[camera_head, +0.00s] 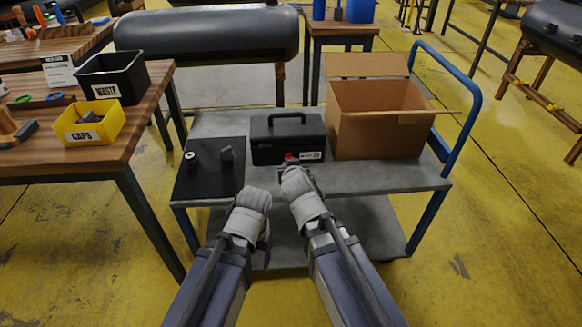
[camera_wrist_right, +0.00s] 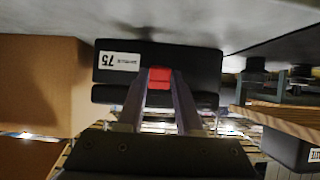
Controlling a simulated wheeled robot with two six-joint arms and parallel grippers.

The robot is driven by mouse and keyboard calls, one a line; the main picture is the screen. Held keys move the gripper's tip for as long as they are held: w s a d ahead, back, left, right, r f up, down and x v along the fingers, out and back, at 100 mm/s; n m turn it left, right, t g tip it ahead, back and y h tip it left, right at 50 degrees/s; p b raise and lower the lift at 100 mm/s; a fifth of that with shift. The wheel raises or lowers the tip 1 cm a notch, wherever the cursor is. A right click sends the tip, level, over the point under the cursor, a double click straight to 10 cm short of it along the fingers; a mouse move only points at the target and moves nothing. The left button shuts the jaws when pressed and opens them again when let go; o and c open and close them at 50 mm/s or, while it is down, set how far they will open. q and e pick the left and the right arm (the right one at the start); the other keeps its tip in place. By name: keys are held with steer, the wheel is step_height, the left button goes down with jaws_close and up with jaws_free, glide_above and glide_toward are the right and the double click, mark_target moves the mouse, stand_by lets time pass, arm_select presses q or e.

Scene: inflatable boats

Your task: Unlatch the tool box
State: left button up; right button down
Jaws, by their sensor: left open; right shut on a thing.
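The black tool box (camera_head: 275,147) stands closed on the grey cart top, its handle on the lid and a white label on its front. Its red latch (camera_head: 290,157) is on the front face. In the right wrist view, the tool box (camera_wrist_right: 190,66) appears upside down, and the red latch (camera_wrist_right: 160,77) lies between the fingertips of my right gripper (camera_wrist_right: 160,88), which is shut on it. In the head view, my right gripper (camera_head: 290,168) is at the box front, partly hidden by its wrist. My left gripper (camera_head: 254,195) is open, left of and nearer than the right one; its fingers are mostly hidden.
An open cardboard box (camera_head: 375,130) stands right of the tool box. A black mat (camera_head: 208,178) with two small dark parts lies to the left. The cart's blue handle (camera_head: 472,105) rises at the right. A wooden table (camera_head: 95,140) with a waste bin (camera_head: 115,75) and yellow caps bin (camera_head: 88,128) stands left.

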steer(key=c, duration=0.6)
jaws_free()
steer(key=shift+o, duration=0.2)
